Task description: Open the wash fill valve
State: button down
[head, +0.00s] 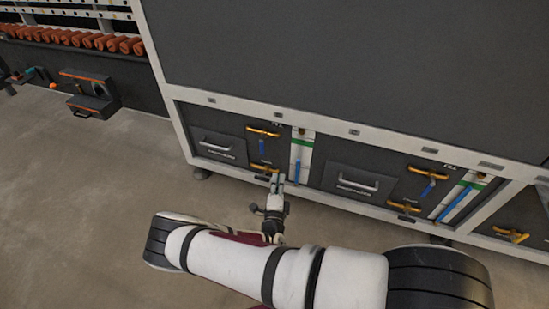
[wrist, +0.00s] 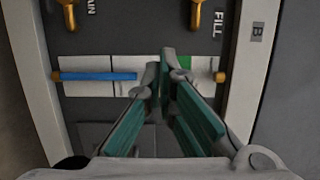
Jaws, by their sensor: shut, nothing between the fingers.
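A yellow fill valve handle (head: 263,131) lies crosswise at the top of the left panel in the head view. In the wrist view a yellow handle (wrist: 196,12) shows cut off at the top edge, beside the word FILL. A yellow lower handle (head: 265,169) sits close to my gripper; in the wrist view the matching handle (wrist: 68,12) is beside a partly hidden label ending in AIN. My gripper (head: 277,181) is shut and empty; in the wrist view its fingertips (wrist: 159,62) meet in front of the level gauge (wrist: 100,77). Contact cannot be told. Which section is wash cannot be read.
The gauge has blue liquid and a green band. A drawer (head: 220,146) is left of the valves. To the right are another drawer (head: 350,183), another fill handle (head: 425,171) and lower handle (head: 405,206). The floor (head: 90,200) at left is clear.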

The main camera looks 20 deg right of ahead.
aim_at(263, 145)
dwell(0.3)
jog(key=w+b, duration=0.5)
jog(key=w, duration=0.6)
jog(key=shift+w+d, duration=0.3)
